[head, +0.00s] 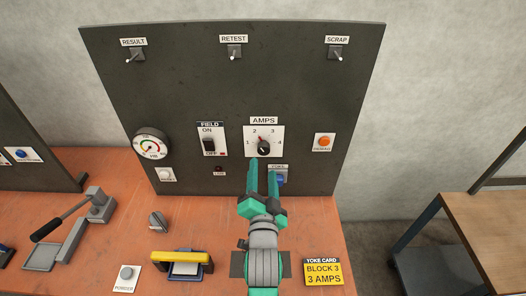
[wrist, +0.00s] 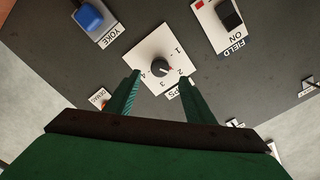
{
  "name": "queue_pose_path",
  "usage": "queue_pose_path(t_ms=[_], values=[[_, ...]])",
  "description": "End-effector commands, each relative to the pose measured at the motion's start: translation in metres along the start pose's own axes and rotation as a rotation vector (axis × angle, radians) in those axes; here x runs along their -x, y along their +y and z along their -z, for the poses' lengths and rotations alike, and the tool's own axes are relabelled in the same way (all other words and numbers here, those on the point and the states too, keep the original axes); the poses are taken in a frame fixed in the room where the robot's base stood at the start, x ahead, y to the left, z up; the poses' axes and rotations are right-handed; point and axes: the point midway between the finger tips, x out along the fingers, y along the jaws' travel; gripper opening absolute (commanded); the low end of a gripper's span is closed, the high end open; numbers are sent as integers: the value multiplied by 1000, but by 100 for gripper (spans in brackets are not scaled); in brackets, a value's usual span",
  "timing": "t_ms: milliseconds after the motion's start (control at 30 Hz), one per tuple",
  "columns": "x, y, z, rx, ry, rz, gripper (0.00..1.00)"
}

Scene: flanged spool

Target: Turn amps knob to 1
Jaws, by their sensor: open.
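The amps knob (head: 263,149) is a small dark round knob on a white plate (head: 251,134) numbered 1 to 4, under the AMPS label on the dark panel. The gap in depth is hard to judge.
A FIELD switch (head: 209,144) sits left of the plate, an orange button (head: 324,142) right. A blue YOKE button (head: 282,178) is partly behind my gripper. A yellow card (head: 324,273) reading 3 AMPS and a yellow-topped holder (head: 183,259) lie on the orange bench (head: 215,220).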

Motion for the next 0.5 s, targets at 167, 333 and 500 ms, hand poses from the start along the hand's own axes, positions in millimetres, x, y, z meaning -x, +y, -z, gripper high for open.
queue_pose_path(t_ms=[167,333,500], values=[[-32,-1,1,1,1,1,49],[-61,0,1,1,2,1,49],[-81,0,1,1,1,0,49]])
